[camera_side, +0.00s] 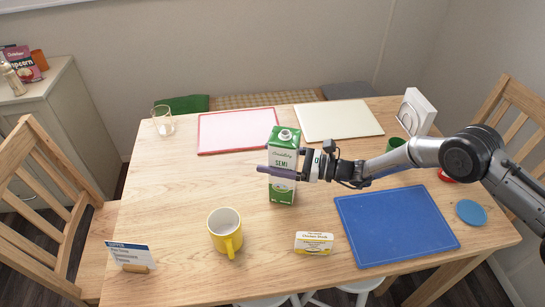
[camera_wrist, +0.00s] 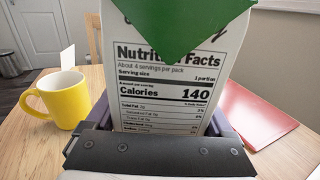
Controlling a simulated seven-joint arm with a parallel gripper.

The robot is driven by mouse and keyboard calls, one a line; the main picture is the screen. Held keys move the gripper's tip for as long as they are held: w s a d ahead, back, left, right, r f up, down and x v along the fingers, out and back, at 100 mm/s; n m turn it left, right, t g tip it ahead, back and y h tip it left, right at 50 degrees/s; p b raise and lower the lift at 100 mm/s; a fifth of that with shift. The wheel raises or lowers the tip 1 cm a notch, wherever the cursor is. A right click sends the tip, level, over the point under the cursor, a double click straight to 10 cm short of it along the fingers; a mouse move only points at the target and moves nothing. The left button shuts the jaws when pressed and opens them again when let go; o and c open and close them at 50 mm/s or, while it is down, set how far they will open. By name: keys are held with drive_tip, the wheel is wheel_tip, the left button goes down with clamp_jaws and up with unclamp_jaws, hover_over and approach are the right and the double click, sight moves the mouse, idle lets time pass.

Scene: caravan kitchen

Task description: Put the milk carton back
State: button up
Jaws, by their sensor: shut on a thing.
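The milk carton (camera_side: 284,150) is green and white with a white cap and stands upright over the middle of the wooden table. My gripper (camera_side: 282,172) is shut on the carton around its middle. In the wrist view the carton (camera_wrist: 165,75) fills the space between the fingers, with its nutrition label facing the camera. I cannot tell whether the carton's base touches the table. The carton's far side is hidden.
A yellow mug (camera_side: 225,233) stands front left of the carton. A butter-like pack (camera_side: 314,243) and a blue board (camera_side: 396,224) lie in front and right. A red-edged board (camera_side: 238,131), a cream board (camera_side: 338,120) and a glass (camera_side: 163,121) are behind.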

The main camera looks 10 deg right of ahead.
drive_tip(key=o, duration=1.5)
drive_tip(key=shift+r, duration=0.15)
drive_tip(key=v, duration=1.2)
